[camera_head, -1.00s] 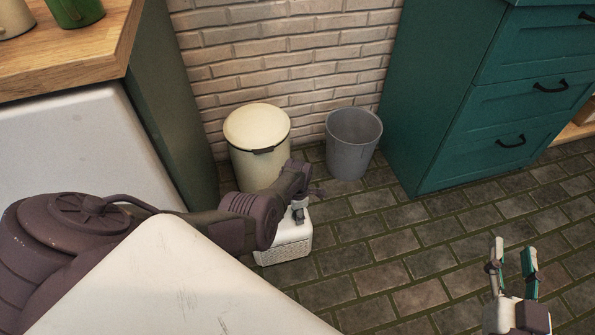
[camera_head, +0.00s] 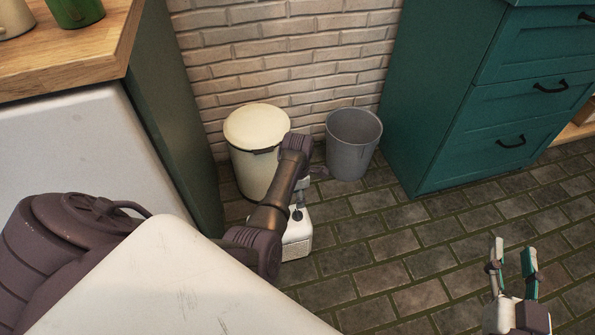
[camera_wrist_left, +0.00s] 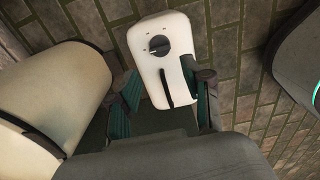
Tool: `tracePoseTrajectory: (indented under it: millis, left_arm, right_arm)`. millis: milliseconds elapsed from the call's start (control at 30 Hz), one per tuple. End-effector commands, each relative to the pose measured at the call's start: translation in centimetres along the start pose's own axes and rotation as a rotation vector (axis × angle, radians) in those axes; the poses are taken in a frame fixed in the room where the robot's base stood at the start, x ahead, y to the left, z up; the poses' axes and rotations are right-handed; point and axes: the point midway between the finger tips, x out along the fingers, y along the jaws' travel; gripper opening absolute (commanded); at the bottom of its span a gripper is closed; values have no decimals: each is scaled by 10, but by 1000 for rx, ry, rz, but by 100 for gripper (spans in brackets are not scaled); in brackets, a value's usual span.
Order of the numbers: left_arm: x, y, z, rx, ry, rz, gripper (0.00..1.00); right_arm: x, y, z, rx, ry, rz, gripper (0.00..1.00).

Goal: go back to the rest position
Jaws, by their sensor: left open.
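My left gripper (camera_wrist_left: 163,88) is open, with its two green-padded fingers apart in the left wrist view. A white appliance (camera_wrist_left: 165,35) with a dark dial and a dark slot shows beyond and between the fingers. It also shows on the floor in the head view (camera_head: 297,240), partly behind my left arm. I see nothing held in the left gripper. In the head view that gripper is mostly hidden by my arm. My right gripper (camera_head: 515,248) is open and empty at the lower right, above the floor, fingers pointing up in the picture.
A cream lidded bin (camera_head: 257,128) and a grey open bin (camera_head: 353,150) stand by the brick wall. A teal drawer cabinet (camera_head: 480,100) is at right. A wooden counter (camera_head: 70,62) with a green container (camera_head: 75,12) is at left. The tiled floor at centre right is clear.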

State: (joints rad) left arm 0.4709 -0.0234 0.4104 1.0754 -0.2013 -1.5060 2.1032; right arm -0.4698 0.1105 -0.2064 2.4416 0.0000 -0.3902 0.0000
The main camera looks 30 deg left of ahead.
Motion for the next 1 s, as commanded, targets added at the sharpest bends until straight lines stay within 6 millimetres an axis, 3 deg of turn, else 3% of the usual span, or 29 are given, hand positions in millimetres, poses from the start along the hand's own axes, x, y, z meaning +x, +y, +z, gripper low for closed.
tracePoseTrajectory:
  millis: [200,767,867,1000]
  left_arm:
    - [-17,0,0,0,1,0,49]
    - [-18,0,-1,4,0,4,49]
    - [-18,6,-4,71,-10,56,49]
    - [-30,22,-11,391,-31,288,49]
  right_arm:
    - [0,0,0,0,0,0,40]
    - [0,0,0,0,0,0,40]
    - [0,0,0,0,0,0,40]
    - [0,0,0,0,0,0,40]
